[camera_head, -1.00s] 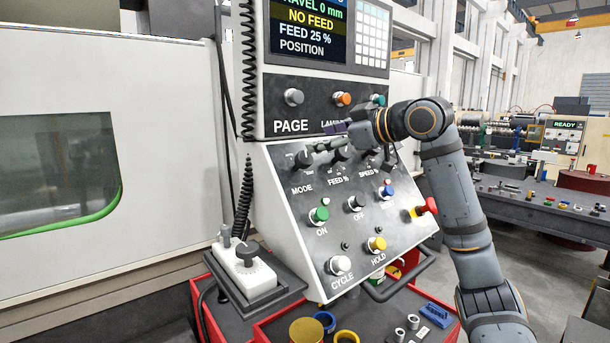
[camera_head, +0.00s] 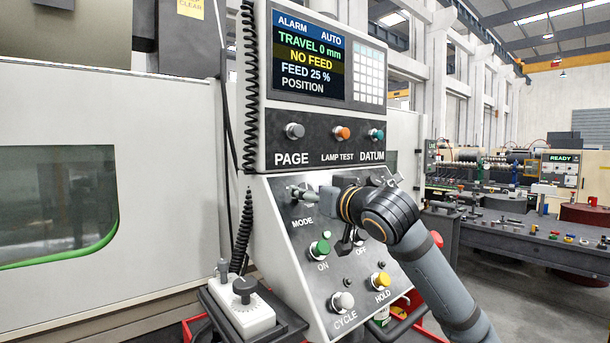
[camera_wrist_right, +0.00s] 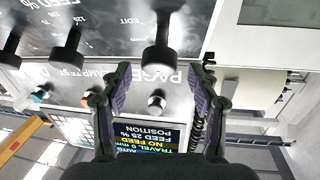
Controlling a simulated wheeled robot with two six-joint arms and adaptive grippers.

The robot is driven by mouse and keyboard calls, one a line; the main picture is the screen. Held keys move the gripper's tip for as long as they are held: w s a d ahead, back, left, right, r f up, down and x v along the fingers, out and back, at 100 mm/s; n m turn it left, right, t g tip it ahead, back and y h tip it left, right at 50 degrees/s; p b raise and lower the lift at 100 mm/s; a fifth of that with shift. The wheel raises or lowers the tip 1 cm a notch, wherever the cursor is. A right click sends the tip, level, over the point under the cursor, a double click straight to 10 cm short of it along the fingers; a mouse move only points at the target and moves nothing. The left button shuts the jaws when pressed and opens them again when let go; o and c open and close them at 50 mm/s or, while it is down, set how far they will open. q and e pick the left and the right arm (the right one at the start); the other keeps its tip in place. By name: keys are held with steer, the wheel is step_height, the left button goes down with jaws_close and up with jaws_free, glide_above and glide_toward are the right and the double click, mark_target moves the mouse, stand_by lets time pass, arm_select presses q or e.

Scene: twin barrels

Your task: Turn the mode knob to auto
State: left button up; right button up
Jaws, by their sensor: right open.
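The mode knob is a dark knob (camera_wrist_right: 163,52) on the sloped panel, shown upside down in the right wrist view. In the head view its place above the MODE label (camera_head: 302,223) is largely covered by my right gripper (camera_head: 300,192). In the wrist view my right gripper (camera_wrist_right: 167,72) is open, with one finger on either side of the knob's line. I see no clear contact, and the knob's pointer direction cannot be told. The screen (camera_head: 308,58) reads ALARM, AUTO, TRAVEL 0 mm, NO FEED, FEED 25 %. My left gripper is not in view.
Two similar dark knobs (camera_wrist_right: 68,50) stand in the same row. Below are the green ON button (camera_head: 321,246), yellow HOLD button (camera_head: 382,281) and white CYCLE button (camera_head: 342,301). A coiled black cable (camera_head: 243,232) hangs left of the panel, above a white handheld box (camera_head: 240,312).

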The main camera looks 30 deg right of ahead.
mark_target(305, 186)
steer(key=shift+w+d+p, duration=0.15)
steer(key=shift+w+p, duration=0.5)
steer(key=shift+w, duration=0.9)
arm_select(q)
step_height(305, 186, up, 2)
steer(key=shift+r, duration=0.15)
arm_select(e)
steer(key=shift+f, duration=0.1)
steer(key=c, duration=1.2)
steer(key=shift+d+f+n+y+b, duration=0.15)
steer(key=shift+n+y+b, duration=0.25)
steer(key=shift+n+b, duration=0.4)
steer(key=n+y, duration=0.2)
steer(key=n, duration=0.1)
steer(key=shift+r+n+y, duration=0.2)
steer(key=shift+n+y, duration=0.1)
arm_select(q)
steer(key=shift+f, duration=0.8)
arm_select(e)
steer(key=shift+a, duration=0.2)
steer(key=o, duration=1.2)
